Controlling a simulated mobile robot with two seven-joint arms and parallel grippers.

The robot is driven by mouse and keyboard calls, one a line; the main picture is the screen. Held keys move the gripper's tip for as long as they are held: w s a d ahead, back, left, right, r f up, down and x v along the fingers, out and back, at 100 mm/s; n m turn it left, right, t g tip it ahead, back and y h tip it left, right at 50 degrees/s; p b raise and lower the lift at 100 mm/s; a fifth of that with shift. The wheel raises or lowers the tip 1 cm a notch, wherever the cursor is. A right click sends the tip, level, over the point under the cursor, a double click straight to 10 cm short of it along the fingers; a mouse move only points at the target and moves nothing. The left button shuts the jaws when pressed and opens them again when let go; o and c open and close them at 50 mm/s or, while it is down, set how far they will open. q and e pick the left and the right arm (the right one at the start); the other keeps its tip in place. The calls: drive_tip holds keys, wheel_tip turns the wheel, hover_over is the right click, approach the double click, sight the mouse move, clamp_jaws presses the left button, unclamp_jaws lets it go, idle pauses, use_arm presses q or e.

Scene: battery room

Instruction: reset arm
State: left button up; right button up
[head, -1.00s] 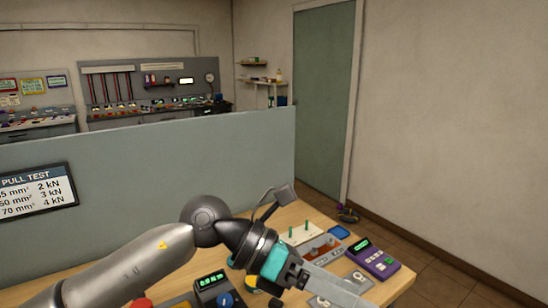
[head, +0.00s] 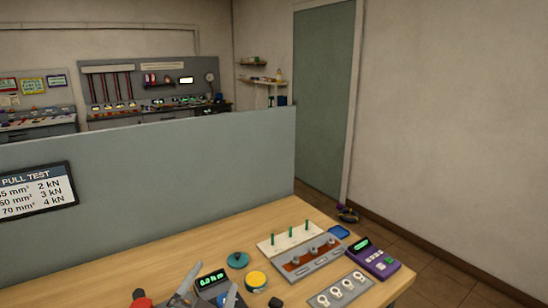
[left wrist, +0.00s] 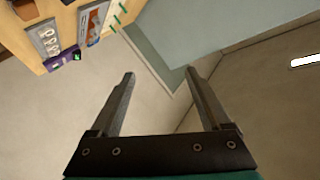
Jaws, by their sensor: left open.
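My left gripper (head: 215,275) shows only as two grey fingers at the bottom edge of the head view, in front of a meter with a green display (head: 211,280). In the left wrist view the left gripper (left wrist: 160,71) has its two fingers wide apart with nothing between them. The rest of the left arm is outside the head view. The wrist view looks past the fingers to bare wall, with the bench at its upper left. My right gripper is in neither view.
The wooden bench (head: 165,252) holds a white board with green pegs (head: 274,246), a grey fixture (head: 312,262), a plate of ring lugs (head: 340,289), a purple meter (head: 374,260), a yellow-topped round item (head: 256,281) and a teal disc (head: 238,259). A grey partition (head: 150,182) stands behind.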

use_arm(q)
drive_tip(key=s+a+f+n+g+y, duration=0.1)
drive_tip(key=s+a+f+n+g, duration=0.2)
drive_tip(key=s+f+g, duration=0.55)
drive_tip(key=s+a+f+n+g, duration=0.2)
drive_tip(key=s+f+g, duration=0.2)
drive_tip(key=s+f, duration=0.9)
wheel_tip(320, 180, down, 23)
drive_tip(key=s+g+b, duration=0.1)
drive_tip(key=s+b, duration=0.2)
drive_tip(key=b, duration=0.2)
drive_tip(key=s+a+f+g+b, duration=0.1)
drive_tip(key=s+a+f+b, duration=0.2)
drive_tip(key=s+f, duration=1.2)
wheel_tip(320, 180, down, 5)
drive_tip(key=shift+s+r+b, duration=0.15)
drive_tip(key=shift+s+b, duration=0.25)
drive_tip(key=shift+b, duration=0.6)
drive_tip(key=shift+g, duration=0.25)
